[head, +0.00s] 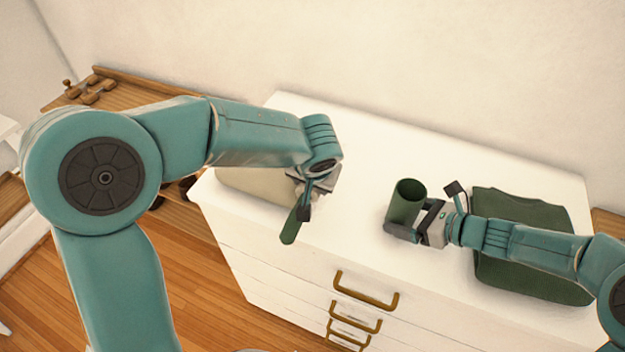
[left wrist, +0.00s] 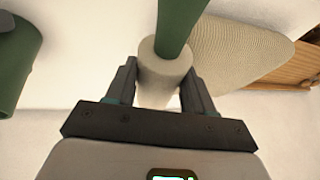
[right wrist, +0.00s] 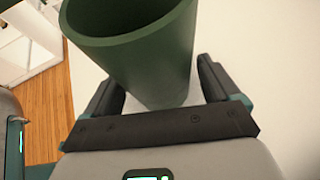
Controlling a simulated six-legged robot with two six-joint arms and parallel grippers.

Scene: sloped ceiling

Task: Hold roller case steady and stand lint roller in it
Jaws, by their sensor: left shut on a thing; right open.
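The roller case (head: 405,188) is a dark green open cup standing upright on the white dresser. My right gripper (head: 408,232) is open low at the case, and in the right wrist view the case (right wrist: 140,60) stands between its spread fingers. My left gripper (head: 308,196) is shut on the lint roller (head: 290,228), left of the case and apart from it. In the left wrist view the roller's pale roll (left wrist: 163,72) is between the fingers and its green handle sticks out away from the gripper. In the head view the roll is mostly hidden.
The white dresser top (head: 370,150) is clear behind and between the grippers. A folded dark green cloth (head: 530,275) lies at right under my right arm. A beige knitted item (head: 245,186) lies at left. A wooden table (head: 120,88) stands behind left.

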